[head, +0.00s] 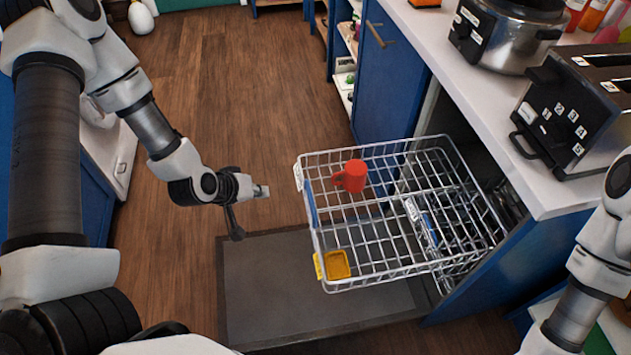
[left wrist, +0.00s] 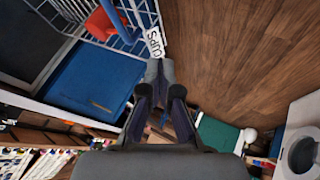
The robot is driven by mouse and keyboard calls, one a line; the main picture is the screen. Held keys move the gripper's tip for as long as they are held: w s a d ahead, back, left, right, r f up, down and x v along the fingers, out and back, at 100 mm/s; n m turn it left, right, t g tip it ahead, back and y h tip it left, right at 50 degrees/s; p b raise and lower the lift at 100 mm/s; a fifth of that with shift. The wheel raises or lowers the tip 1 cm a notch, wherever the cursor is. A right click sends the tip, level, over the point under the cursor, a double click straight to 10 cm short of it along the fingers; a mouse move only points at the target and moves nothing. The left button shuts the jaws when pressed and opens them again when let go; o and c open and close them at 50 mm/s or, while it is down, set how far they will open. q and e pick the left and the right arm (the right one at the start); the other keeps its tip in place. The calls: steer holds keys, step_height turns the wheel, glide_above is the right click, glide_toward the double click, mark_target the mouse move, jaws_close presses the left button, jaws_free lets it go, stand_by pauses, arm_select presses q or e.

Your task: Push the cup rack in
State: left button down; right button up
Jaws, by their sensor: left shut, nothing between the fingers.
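The cup rack (head: 385,152) is a white wire basket, pulled out of the dishwasher at the right over the lowered door. A red mug (head: 353,176) stands in it. Its front edge faces left and carries a blue strip (head: 309,207) and a white tag; the tag (left wrist: 155,42) reads CUPS in the left wrist view. My left gripper (head: 262,191) is shut and empty, left of that front edge, with a visible gap in the head view. In the left wrist view my fingertips (left wrist: 156,73) show just below the tag; contact cannot be told. My right gripper is out of view.
The dark open door (head: 290,285) lies below the rack. A yellow dish (head: 336,265) is at the rack's near-left corner; its level is unclear. The counter (head: 470,105) above holds a toaster (head: 575,115) and a cooker (head: 500,35). Wooden floor (head: 230,100) is clear at left.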

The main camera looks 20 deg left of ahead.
arm_select(q)
steer(key=w+d+f+b, duration=0.1)
steer(key=w+d+f, duration=0.4)
steer(key=w, duration=0.3)
steer(key=shift+d+f, duration=0.15)
steer(key=shift+f, duration=0.45)
steer(key=shift+w+d, duration=0.1)
